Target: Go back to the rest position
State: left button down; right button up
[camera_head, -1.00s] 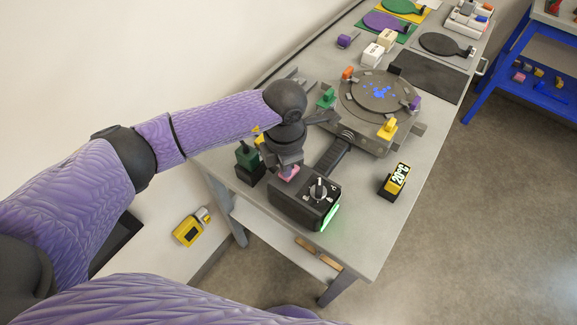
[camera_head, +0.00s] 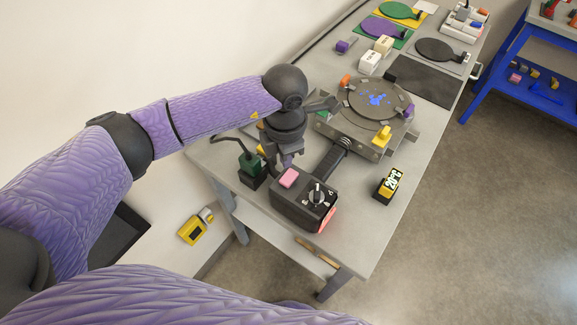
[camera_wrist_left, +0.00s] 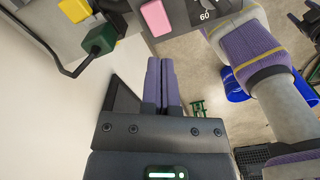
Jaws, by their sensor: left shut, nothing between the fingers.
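My left gripper (camera_head: 288,158) is shut and empty, just above and behind the black control box (camera_head: 291,206). Its two fingers lie together in the left wrist view (camera_wrist_left: 161,82). The pink button (camera_head: 289,178) on the box top is uncovered, apart from the fingertips; it also shows in the left wrist view (camera_wrist_left: 155,17). The box has a round dial (camera_head: 317,194) and a red-lit side (camera_head: 327,220). My right gripper is in neither view.
A green plug (camera_head: 250,161) on a black block stands close left of the gripper. The round heating plate (camera_head: 376,98) with coloured clips is behind it. A yellow-black 20°C display (camera_head: 391,182) stands right. The grey table (camera_head: 370,225) is clear near its front right corner.

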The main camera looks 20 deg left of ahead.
pick_arm(q)
jog(key=shift+r, duration=0.35)
jog(key=shift+f, duration=0.1)
